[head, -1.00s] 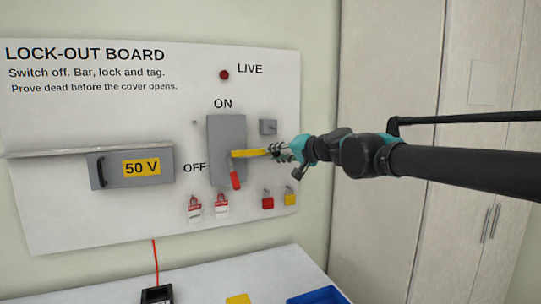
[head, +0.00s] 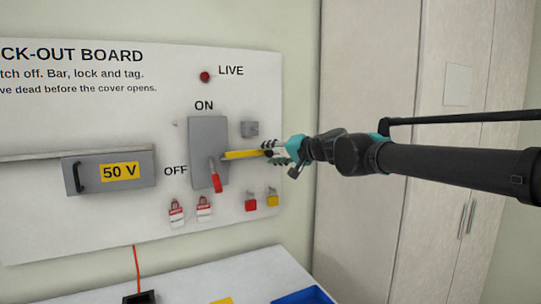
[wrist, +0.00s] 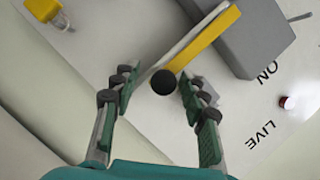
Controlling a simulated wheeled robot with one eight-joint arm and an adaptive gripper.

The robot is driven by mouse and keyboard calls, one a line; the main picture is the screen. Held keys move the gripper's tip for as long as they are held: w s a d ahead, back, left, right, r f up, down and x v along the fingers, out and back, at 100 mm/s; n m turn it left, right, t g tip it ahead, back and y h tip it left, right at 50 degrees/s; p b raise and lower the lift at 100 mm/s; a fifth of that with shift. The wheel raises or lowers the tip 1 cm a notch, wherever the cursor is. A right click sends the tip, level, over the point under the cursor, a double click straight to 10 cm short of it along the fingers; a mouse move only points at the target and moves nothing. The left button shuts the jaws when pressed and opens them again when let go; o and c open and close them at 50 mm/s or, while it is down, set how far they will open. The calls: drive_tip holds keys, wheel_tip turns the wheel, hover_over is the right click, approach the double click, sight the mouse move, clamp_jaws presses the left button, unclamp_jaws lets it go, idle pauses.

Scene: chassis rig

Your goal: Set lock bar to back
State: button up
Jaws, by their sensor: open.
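The yellow lock bar (head: 243,154) sticks out to the right from the grey switch box (head: 208,135) on the board. The red switch handle (head: 215,176) points down toward OFF, just left of the bar's inner end. In the wrist view the yellow bar (wrist: 205,38) ends in a round black knob (wrist: 163,82). My gripper (head: 273,151) is at the bar's outer end. In the wrist view my gripper (wrist: 158,84) is open, with one finger on each side of the knob. I cannot tell whether either finger touches it.
Red and white tags (head: 204,208), a red padlock (head: 251,204) and a yellow padlock (head: 272,199) hang below the switch. A small grey block (head: 249,129) is above the bar. The 50 V cover (head: 110,172) is at left. A table (head: 190,284) with a blue tray (head: 303,296) stands below.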

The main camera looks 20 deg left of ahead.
drive_tip(key=v, duration=1.2)
drive_tip(key=d+f+h, duration=0.4)
drive_tip(key=d+f, duration=0.7)
drive_tip(key=f, duration=0.3)
drive_tip(key=d+f+h, duration=0.3)
drive_tip(key=d+f, duration=0.9)
drive_tip(key=f, duration=0.3)
drive_tip(key=s+d+f+m+h, duration=0.1)
drive_tip(key=s+d+f+h, duration=0.2)
drive_tip(key=s+d+f, duration=0.4)
drive_tip(key=s+d+f+m+g+h, duration=0.1)
drive_tip(key=s+d+f+h, duration=0.3)
drive_tip(key=s+d+f, duration=0.3)
drive_tip(key=d+f, duration=0.5)
drive_tip(key=d, duration=0.3)
drive_tip(key=shift+s+d+m, duration=0.15)
drive_tip(key=shift+d+m, duration=0.1)
drive_tip(key=shift+m, duration=0.15)
drive_tip(key=shift+r, duration=0.1)
drive_tip(key=shift+c, duration=0.3)
